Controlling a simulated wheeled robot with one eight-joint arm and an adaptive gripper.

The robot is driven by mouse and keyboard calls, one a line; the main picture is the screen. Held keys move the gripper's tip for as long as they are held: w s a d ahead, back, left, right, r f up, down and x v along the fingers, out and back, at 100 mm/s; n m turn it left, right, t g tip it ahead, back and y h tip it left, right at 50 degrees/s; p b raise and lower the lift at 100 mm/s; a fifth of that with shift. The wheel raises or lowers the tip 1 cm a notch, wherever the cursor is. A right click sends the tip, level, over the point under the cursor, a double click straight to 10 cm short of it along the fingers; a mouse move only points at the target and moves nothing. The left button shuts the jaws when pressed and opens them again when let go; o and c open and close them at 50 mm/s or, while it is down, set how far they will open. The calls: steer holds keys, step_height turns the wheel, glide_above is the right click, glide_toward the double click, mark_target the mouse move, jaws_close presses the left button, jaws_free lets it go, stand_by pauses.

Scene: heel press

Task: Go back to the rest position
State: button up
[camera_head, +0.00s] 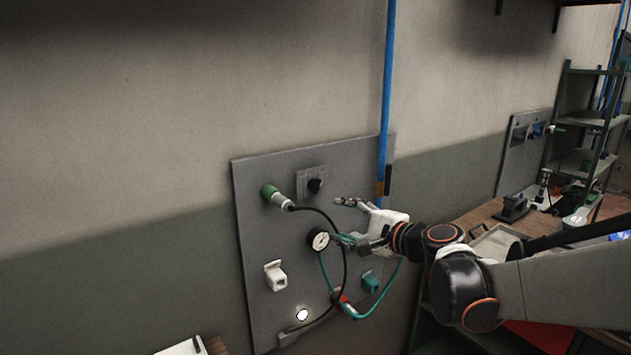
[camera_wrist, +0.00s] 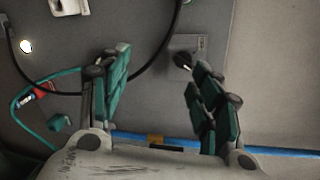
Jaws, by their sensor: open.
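My gripper (camera_head: 348,220) is in front of the right part of a grey wall panel (camera_head: 252,215). In the wrist view my gripper (camera_wrist: 155,85) has its two green-padded fingers spread wide apart, with nothing between them. A black rotary knob (camera_head: 315,185) on a square plate is just above my gripper; it also shows in the wrist view (camera_wrist: 183,60) near the tip of the right finger. My arm reaches in from the right and hides part of the panel's right side.
The panel carries a green connector (camera_head: 269,193) with a black cable, a gauge (camera_head: 319,240), a white socket (camera_head: 275,275), a lit round lamp (camera_head: 302,314) and a red fitting (camera_head: 341,299) with a green hose. A cluttered bench (camera_head: 480,219) stands right.

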steer(key=s+d+f+n+g+h+b, duration=0.1)
steer(key=s+d+f+n+g+h, duration=0.1)
steer(key=s, duration=0.8)
steer(key=s+d+f+n+g+h+b, duration=0.1)
steer(key=s+d+f+n+h+b, duration=0.1)
steer(key=s+d+f+n+h, duration=0.2)
steer(key=s+d+f+n+g+h+b, duration=0.2)
steer(key=s+d+f+n, duration=0.3)
steer(key=s, duration=1.1)
step_height(320, 180, down, 4)
steer(key=n+h, duration=0.1)
steer(key=n, duration=0.2)
steer(key=shift+s+d+g+h, duration=0.25)
steer(key=shift+s+g+h, duration=0.05)
steer(key=shift+s, duration=0.1)
